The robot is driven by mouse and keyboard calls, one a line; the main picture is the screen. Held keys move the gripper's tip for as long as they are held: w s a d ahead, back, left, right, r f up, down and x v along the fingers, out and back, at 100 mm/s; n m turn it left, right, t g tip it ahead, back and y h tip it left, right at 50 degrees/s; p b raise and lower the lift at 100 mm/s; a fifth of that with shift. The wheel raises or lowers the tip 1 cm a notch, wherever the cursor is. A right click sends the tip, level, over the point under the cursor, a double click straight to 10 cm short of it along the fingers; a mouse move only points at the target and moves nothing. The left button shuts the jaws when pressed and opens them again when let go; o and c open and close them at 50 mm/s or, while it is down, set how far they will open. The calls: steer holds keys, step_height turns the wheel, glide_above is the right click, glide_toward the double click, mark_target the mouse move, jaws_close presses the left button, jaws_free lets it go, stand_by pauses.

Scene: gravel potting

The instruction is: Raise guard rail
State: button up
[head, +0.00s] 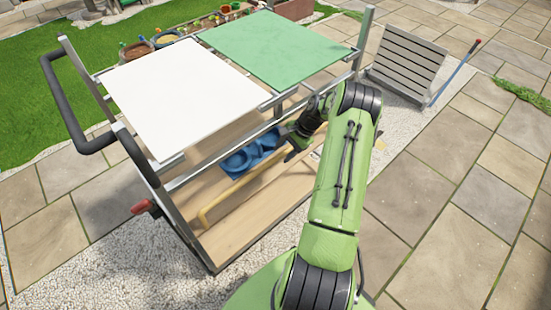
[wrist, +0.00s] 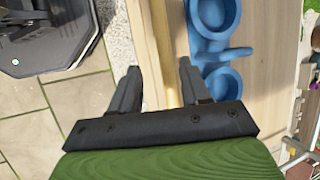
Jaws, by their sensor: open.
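The guard rail (head: 238,184) is a thin yellow-tan bar along the front edge of the cart's lower wooden shelf, low down, with a bent end at the left. In the wrist view the guard rail (wrist: 162,45) runs lengthwise between my fingers. My gripper (head: 291,153) is above the right part of the rail. In the wrist view my gripper (wrist: 158,75) is open, one finger on each side of the rail, with gaps showing. I cannot tell how far above the rail the fingertips are.
A blue tray with round cups (head: 250,155) lies on the shelf (head: 235,232) behind the rail. A white panel (head: 180,95) and a green panel (head: 280,45) cover the cart's top above. A slatted grey panel (head: 408,60) stands at the right.

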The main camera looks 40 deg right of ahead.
steer(key=p+v, duration=0.1)
steer(key=v, duration=0.6)
steer(key=shift+d+r, duration=0.15)
steer(key=shift+r, duration=0.1)
